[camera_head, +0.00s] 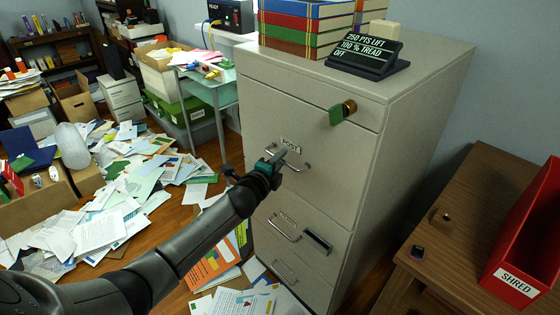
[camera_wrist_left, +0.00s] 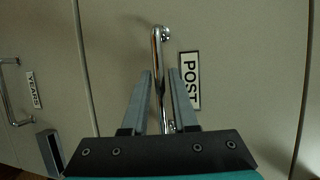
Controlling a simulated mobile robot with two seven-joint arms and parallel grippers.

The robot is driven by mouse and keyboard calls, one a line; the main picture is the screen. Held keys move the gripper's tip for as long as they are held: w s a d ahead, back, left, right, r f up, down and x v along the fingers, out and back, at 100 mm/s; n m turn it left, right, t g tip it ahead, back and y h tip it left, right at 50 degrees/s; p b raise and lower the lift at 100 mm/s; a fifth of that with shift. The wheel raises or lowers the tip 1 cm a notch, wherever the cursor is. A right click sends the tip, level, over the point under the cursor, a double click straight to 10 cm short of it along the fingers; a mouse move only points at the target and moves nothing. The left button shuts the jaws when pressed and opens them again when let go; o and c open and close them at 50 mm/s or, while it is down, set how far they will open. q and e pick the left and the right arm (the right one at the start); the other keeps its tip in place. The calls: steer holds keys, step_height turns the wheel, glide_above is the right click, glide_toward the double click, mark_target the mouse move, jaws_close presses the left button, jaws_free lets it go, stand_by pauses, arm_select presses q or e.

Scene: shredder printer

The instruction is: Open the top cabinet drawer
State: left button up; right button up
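The beige filing cabinet (camera_head: 420,110) stands in the middle of the head view. Its uppermost drawer (camera_head: 335,160) is closed, with a POST label (camera_head: 290,146) above a metal bar handle (camera_head: 306,167). My left gripper (camera_head: 279,158) is at this handle. In the left wrist view the gripper (camera_wrist_left: 161,85) has its two fingers on either side of the handle bar (camera_wrist_left: 157,60), with gaps showing between fingers and bar. The POST label (camera_wrist_left: 190,80) is just right of the fingers there. My right gripper is in neither view.
Binders (camera_head: 300,35) and a black sign (camera_head: 368,55) stand on top. A wooden table with a red SHRED bin (camera_head: 525,240) is right. Papers (camera_head: 100,230) cover the floor left.

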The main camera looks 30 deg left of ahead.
arm_select(q)
jaws_close()
stand_by(1.4)
